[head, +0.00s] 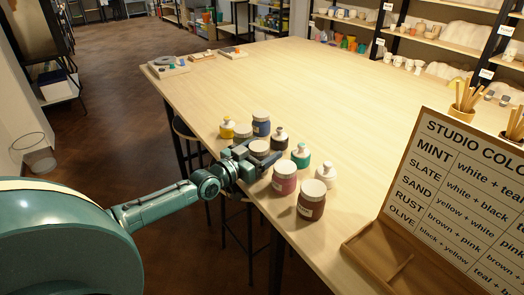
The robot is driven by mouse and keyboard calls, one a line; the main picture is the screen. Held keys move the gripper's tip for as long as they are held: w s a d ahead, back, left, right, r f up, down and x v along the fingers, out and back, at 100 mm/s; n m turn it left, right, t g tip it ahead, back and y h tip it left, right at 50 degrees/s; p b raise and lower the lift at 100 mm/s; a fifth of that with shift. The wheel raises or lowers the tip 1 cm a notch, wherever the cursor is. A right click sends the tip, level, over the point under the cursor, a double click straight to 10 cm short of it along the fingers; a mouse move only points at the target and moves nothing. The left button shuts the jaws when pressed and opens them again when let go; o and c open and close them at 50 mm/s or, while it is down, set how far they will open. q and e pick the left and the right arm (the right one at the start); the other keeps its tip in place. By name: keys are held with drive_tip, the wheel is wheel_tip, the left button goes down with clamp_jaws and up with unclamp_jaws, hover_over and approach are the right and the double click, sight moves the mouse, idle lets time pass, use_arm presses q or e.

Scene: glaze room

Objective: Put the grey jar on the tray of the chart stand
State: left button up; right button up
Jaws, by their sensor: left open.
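The chart stand (455,185) stands at the right of the table in the head view. Its wooden tray (375,262), with a low divider, juts out at its foot and looks bare where I see it. My left gripper (262,160) is open at the table's near left edge, among a group of jars. A greyish jar with a pale lid (258,147) is at its fingers, partly hidden by them. Another pale-lidded jar (243,131) stands just behind the gripper, also partly hidden. I cannot tell for certain which is the grey one. My right gripper is out of view.
Close around stand yellow (227,129), blue (261,126), black (279,140), teal (301,157), pink-red (284,180), white (326,176) and brown (311,203) containers. The middle of the table (340,100) is clear. Stools are under the left edge.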

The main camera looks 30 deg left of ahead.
use_arm(q)
drive_tip(key=shift+f, duration=0.1)
drive_tip(key=v, duration=1.3)
drive_tip(key=s+d+f+g, duration=0.3)
drive_tip(key=s+d+f, duration=0.4)
drive_tip(key=d+f, duration=0.2)
drive_tip(key=s+d+f+g, duration=0.3)
drive_tip(key=s+d+f, duration=0.4)
drive_tip(key=d, duration=0.7)
drive_tip(key=shift+s+f+g+y, duration=0.25)
drive_tip(key=shift+f+g+y, duration=0.15)
drive_tip(key=shift+f, duration=0.55)
drive_tip(key=shift+s+d+f, duration=0.15)
drive_tip(key=shift+s+d, duration=0.1)
drive_tip(key=shift+d, duration=0.15)
drive_tip(key=shift+c, duration=0.3)
